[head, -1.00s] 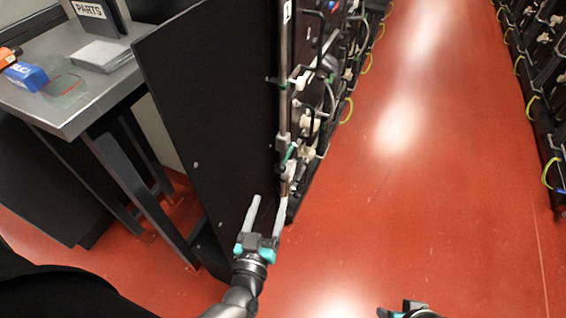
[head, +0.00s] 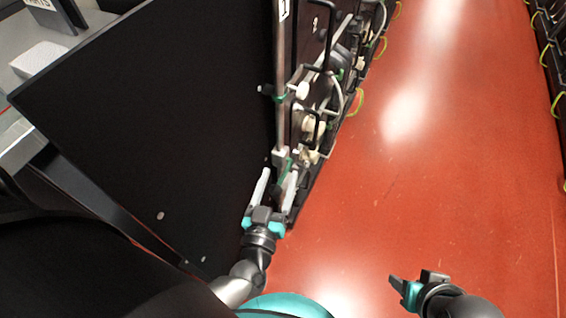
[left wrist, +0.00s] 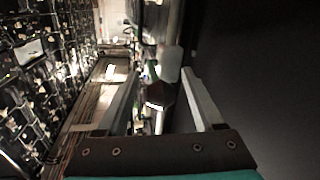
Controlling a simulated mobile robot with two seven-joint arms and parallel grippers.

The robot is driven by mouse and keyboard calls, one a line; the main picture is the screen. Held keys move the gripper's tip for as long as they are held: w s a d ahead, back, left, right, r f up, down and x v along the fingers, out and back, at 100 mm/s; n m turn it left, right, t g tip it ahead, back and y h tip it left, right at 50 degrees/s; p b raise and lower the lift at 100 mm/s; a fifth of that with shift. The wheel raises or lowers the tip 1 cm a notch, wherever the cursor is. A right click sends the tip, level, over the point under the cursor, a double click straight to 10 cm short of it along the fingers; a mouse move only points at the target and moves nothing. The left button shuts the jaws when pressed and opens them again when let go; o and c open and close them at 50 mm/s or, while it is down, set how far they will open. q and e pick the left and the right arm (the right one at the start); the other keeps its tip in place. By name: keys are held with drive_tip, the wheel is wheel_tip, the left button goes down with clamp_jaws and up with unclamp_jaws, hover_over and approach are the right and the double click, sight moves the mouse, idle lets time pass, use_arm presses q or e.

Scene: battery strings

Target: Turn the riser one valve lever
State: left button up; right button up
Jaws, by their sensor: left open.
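The riser one pipe (head: 282,70) stands upright at the edge of a black panel, under a label marked 1. A dark lever or handle (head: 266,90) sticks out to its left at a green collar. A pale fitting (head: 281,156) with green beside it sits lower on the pipe. My left gripper (head: 277,178) is open just below this fitting, fingers up and apart. In the left wrist view a dark fitting (left wrist: 160,93) and a pale block (left wrist: 171,64) show between the fingers; I cannot tell whether they touch. My right gripper (head: 402,287) is low over the floor, its opening unclear.
The large black panel (head: 160,120) stands close left of my left arm. A rack with hoses and black handles (head: 325,85) runs back on the right of the pipe. A metal table (head: 25,140) is at the left. The red aisle floor (head: 440,150) is clear.

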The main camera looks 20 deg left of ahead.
use_arm(q)
drive_tip(key=shift+w+a, duration=0.1)
drive_tip(key=shift+w, duration=0.3)
clamp_jaws()
idle(0.4)
drive_tip(key=shift+a, duration=0.1)
idle(0.8)
